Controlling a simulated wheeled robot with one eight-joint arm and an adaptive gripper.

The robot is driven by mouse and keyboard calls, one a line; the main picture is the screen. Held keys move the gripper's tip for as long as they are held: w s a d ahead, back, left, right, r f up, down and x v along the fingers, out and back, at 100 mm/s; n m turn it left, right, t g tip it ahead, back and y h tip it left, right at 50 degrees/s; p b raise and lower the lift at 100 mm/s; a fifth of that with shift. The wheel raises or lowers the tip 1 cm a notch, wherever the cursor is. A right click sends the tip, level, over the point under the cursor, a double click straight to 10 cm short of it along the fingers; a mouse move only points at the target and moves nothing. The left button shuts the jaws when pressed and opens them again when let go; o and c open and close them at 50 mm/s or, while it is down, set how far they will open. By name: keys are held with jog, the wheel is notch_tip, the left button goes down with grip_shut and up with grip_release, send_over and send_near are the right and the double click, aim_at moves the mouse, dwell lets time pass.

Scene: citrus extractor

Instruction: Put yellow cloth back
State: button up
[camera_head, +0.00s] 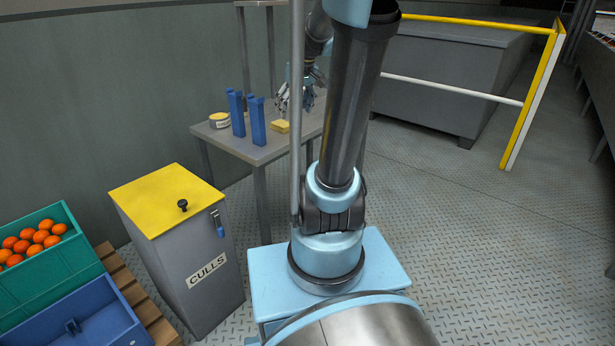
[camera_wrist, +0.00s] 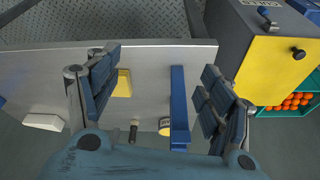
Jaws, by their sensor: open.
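A small yellow folded block (camera_head: 280,126), which looks like the yellow cloth, lies on the grey table near its front edge. It also shows in the wrist view (camera_wrist: 123,84), just inside the left finger and partly hidden by it. My gripper (camera_head: 294,103) is open and empty above the table, behind and above the cloth in the head view. In the wrist view my gripper (camera_wrist: 160,85) has its fingers wide apart, with the cloth and a blue upright holder (camera_wrist: 179,105) between them. Blue uprights (camera_head: 258,121) stand left of the cloth in the head view.
A round yellow-banded tin (camera_head: 219,120) sits on the table (camera_head: 200,130) at the left. A white block (camera_wrist: 42,122) and a dark cylinder (camera_wrist: 133,129) show in the wrist view. A yellow-lidded CULLS bin (camera_head: 165,200) and a green crate of oranges (camera_head: 60,262) stand nearby.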

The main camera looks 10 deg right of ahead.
jog(key=s+f+m, duration=0.1)
jog(key=s+f, duration=0.3)
jog(key=s, duration=0.3)
jog(key=s+f+m+h, duration=0.1)
jog(key=s+f, duration=0.4)
jog(key=s, duration=0.3)
jog(key=s+f+m, duration=0.2)
jog(key=s+f, duration=0.2)
jog(key=s, duration=0.3)
jog(key=shift+s+a+f+g+h, duration=0.2)
jog(key=shift+s+a+g+h, duration=0.1)
jog(key=shift+a+g, duration=0.15)
